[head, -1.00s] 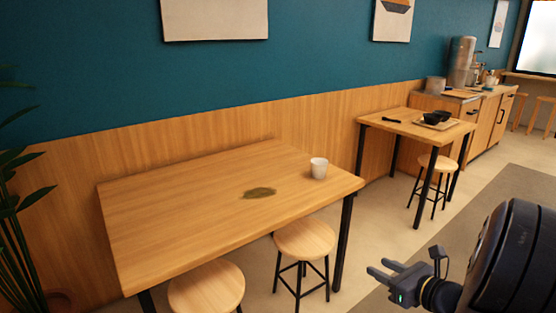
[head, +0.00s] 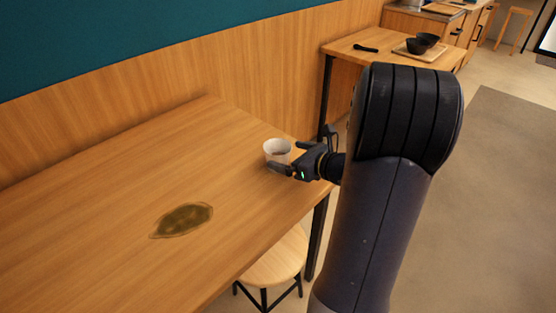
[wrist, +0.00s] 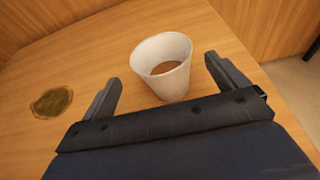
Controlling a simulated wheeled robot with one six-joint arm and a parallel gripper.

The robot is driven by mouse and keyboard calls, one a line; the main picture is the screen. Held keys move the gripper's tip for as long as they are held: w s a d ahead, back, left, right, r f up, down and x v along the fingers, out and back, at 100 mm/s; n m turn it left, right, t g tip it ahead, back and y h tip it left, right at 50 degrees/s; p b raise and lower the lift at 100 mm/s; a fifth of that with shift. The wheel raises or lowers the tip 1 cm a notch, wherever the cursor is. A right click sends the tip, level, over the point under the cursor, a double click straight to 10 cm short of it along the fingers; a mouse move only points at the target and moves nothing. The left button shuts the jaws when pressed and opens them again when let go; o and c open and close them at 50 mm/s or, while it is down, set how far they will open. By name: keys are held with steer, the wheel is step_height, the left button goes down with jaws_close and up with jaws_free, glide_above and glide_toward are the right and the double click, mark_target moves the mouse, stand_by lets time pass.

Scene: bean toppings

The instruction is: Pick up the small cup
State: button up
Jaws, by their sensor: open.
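The small cup (head: 277,151) is white and stands upright near the right end of the wooden table (head: 120,190). In the wrist view the cup (wrist: 163,68) holds some brown contents. My gripper (head: 281,158) is at the cup, reaching in from the right. In the wrist view my gripper (wrist: 160,78) is open, with one finger on each side of the cup. The cup sits nearer the right finger, with a gap to the left one. Whether either finger touches it, I cannot tell.
A dark greenish-brown spill (head: 182,220) lies on the table left of the cup, also in the wrist view (wrist: 51,102). A stool (head: 275,262) is by the table's front edge. A second table (head: 385,55) behind holds a tray with dark bowls (head: 421,43).

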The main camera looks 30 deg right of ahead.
mark_target(269, 147)
steer(key=x, duration=0.5)
steer(key=shift+w+d+r+b, duration=0.1)
steer(key=shift+w+r+b, duration=0.1)
steer(key=shift+r+b, duration=0.15)
steer(key=shift+c, duration=0.4)
steer(key=c, duration=1.1)
